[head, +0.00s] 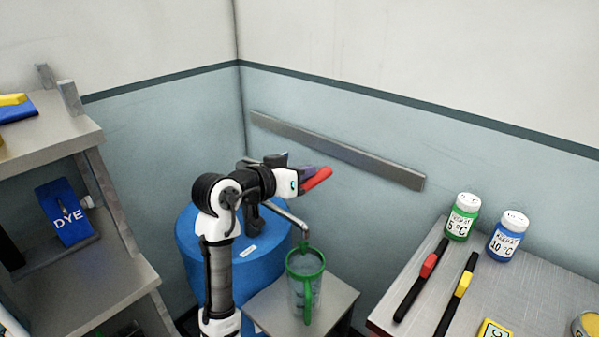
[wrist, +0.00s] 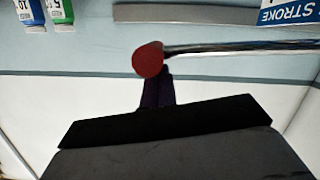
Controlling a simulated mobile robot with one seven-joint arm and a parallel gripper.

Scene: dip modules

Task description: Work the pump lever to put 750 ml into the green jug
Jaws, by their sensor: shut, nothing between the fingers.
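The pump lever has a red grip (head: 317,180) at its end, beside my gripper's tip. In the wrist view its round red end (wrist: 148,59) and metal rod (wrist: 230,47) lie across the shut fingers. My gripper (wrist: 157,88) is shut and empty, close to the red grip; I cannot tell whether they touch. The green jug (head: 307,287), clear-sided with a green rim and handle, stands upright below the metal spout (head: 293,217). I cannot read its level. The blue drum (head: 222,262) stands behind my arm, which hides part of it and most of the lever.
The jug stands on a small metal stand (head: 265,307). On the right, a bench (head: 540,285) holds a green-labelled bottle (head: 462,217), a blue-labelled bottle (head: 507,237) and tools. Shelves (head: 60,140) stand at left. A metal rail (head: 335,150) is on the wall.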

